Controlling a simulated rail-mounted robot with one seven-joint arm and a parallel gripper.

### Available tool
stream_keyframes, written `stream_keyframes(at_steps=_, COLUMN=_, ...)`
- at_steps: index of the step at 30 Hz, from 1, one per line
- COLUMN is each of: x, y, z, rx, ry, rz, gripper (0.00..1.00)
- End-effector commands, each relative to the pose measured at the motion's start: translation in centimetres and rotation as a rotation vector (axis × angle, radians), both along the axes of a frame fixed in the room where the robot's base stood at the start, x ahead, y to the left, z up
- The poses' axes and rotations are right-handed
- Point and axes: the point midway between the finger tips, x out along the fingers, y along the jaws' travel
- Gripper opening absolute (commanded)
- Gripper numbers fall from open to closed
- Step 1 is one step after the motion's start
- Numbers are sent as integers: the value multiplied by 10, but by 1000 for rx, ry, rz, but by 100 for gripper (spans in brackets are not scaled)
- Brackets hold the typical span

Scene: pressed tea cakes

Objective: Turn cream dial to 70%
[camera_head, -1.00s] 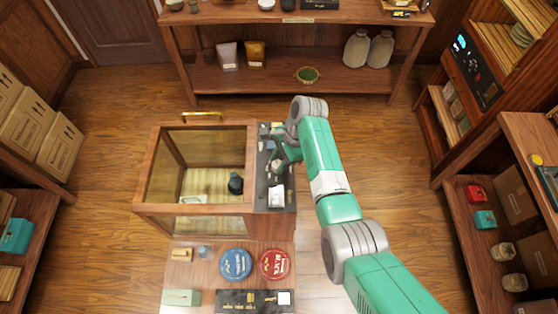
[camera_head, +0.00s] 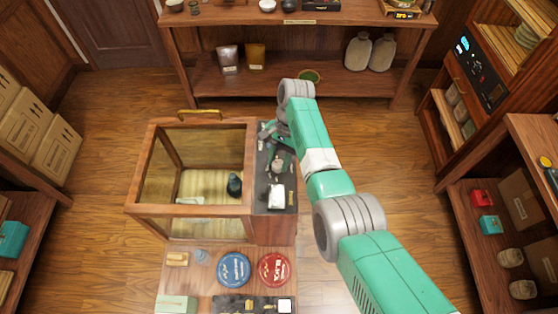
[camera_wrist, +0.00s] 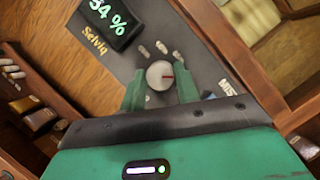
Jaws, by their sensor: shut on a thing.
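A black display (camera_wrist: 108,20) near the dial shows green digits ending in "4 %"; the first digit is partly cut off by the frame edge. In the head view, my gripper (camera_head: 270,133) is at the far end of the dark control panel (camera_head: 263,195) on the cabinet's right side.
A glass-walled wooden cabinet (camera_head: 140,165) stands left of the panel. A blue tin (camera_head: 233,268) and a red tin (camera_head: 273,269) lie in front. Shelves stand at the back and both sides, with open floor between.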

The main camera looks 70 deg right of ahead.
Motion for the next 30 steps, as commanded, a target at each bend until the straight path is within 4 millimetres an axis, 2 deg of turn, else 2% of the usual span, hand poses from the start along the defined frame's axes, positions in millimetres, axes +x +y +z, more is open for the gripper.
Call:
stream_keyframes(at_steps=16, x=0, y=0, z=0, rx=-2, ry=0, rz=26, gripper=9)
stream_keyframes(at_steps=17, x=0, y=-1, z=0, rx=-2, ry=-1, rz=26, gripper=33)
stream_keyframes(at_steps=20, x=0, y=0, z=0, rx=-2, ry=-1, rz=26, gripper=53)
stream_keyframes(at_steps=27, x=0, y=0, z=0, rx=-1, ry=-1, rz=26, gripper=53)
stream_keyframes(at_steps=30, x=0, y=-3, z=6, rx=-2, ry=-2, rz=25, gripper=53)
